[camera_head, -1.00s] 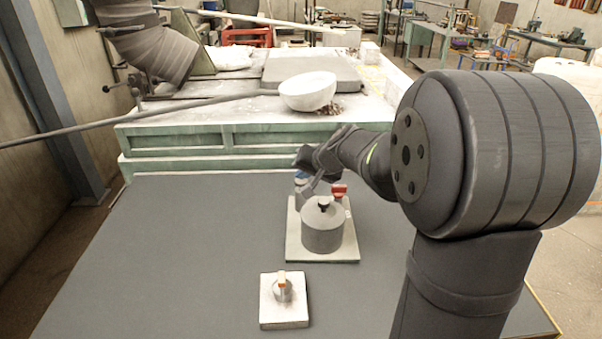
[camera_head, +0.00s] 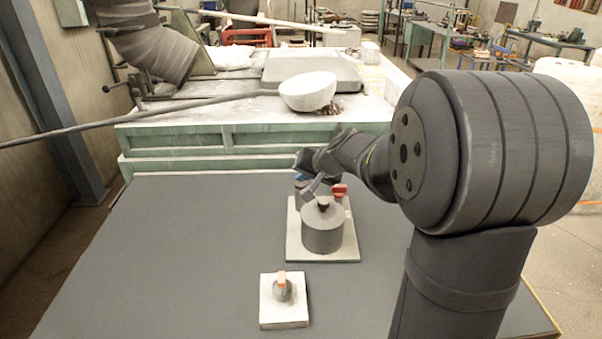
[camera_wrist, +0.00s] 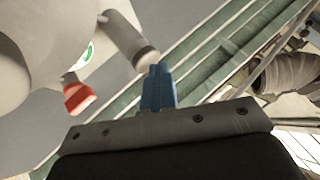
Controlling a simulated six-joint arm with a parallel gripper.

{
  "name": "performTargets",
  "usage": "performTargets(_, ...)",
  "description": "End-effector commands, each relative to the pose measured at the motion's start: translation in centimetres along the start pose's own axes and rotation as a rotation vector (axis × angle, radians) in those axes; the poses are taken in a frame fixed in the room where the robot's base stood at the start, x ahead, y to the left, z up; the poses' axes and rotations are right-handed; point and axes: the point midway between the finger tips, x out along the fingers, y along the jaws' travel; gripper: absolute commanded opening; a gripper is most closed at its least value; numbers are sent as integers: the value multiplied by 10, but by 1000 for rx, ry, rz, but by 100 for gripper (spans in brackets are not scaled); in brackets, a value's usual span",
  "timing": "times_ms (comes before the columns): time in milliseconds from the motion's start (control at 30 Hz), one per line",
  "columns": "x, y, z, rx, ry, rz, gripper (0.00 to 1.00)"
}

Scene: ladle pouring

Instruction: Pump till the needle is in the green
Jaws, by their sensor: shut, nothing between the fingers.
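A grey round vessel (camera_head: 323,232) stands on a pale square base plate (camera_head: 350,253), with a black knob (camera_head: 323,206) on top and a red handle (camera_head: 340,190) behind it. In the wrist view the red handle (camera_wrist: 79,98) lies near a white dial with a green band (camera_wrist: 88,54); no needle can be made out. A grey upright cylinder (camera_wrist: 128,38) stands beside the vessel. My gripper (camera_wrist: 158,88) has its blue fingers shut and empty, close to the cylinder's end; I cannot tell whether they touch. The head view shows the gripper (camera_head: 300,179) behind the vessel, left of the red handle.
A small pale block (camera_head: 285,322) with an orange-topped knob (camera_head: 282,279) sits nearer on the dark table (camera_head: 160,260). The table's left side is clear. Behind stands a green-sided bench (camera_head: 250,136) with a white bowl (camera_head: 308,92).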

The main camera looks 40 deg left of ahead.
Motion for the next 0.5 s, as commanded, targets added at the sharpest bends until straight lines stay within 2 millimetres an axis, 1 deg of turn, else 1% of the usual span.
performTargets(500, -20, -14, -14, 0, -1, 0, 0)
